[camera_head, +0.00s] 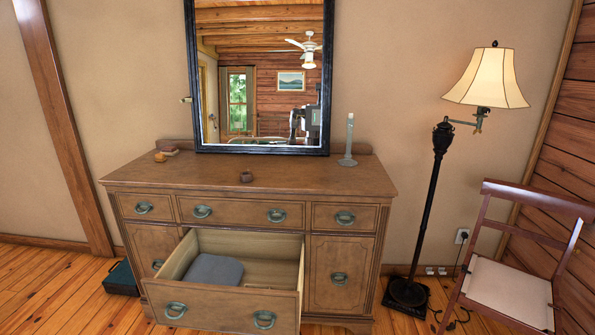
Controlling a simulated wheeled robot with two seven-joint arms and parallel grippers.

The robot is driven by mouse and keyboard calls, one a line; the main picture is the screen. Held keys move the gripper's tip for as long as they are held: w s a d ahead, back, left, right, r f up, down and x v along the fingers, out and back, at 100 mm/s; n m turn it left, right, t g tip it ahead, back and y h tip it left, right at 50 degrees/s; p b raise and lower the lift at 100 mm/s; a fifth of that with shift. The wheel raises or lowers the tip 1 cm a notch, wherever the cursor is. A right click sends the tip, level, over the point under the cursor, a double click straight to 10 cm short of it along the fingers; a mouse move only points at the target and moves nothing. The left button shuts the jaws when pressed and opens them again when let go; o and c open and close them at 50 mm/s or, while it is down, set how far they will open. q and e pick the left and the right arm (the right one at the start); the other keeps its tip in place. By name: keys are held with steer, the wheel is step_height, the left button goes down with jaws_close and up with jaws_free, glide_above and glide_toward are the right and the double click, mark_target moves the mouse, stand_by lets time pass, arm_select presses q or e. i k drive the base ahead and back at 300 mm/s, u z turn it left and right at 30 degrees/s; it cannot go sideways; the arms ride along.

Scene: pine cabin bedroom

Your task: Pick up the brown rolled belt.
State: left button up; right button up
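A small dark brown round object (246,176), which looks like the rolled belt, sits on the dresser top (310,180) in front of the mirror. It is too small to make out its coils. A smaller orange-brown item (160,157) lies at the left end of the dresser top, close to a flat dark item (169,149). Neither of my grippers is in direct view.
The dresser's middle drawer (220,306) is pulled out, with a folded grey cloth (214,270) inside. A black-framed mirror (190,80) and a candlestick (348,140) stand at the back. A floor lamp (437,180) and chair (507,290) are on the right.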

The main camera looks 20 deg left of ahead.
mark_target(245, 177)
steer(key=z, duration=0.25)
steer(key=i, duration=0.85)
steer(key=u, duration=0.05)
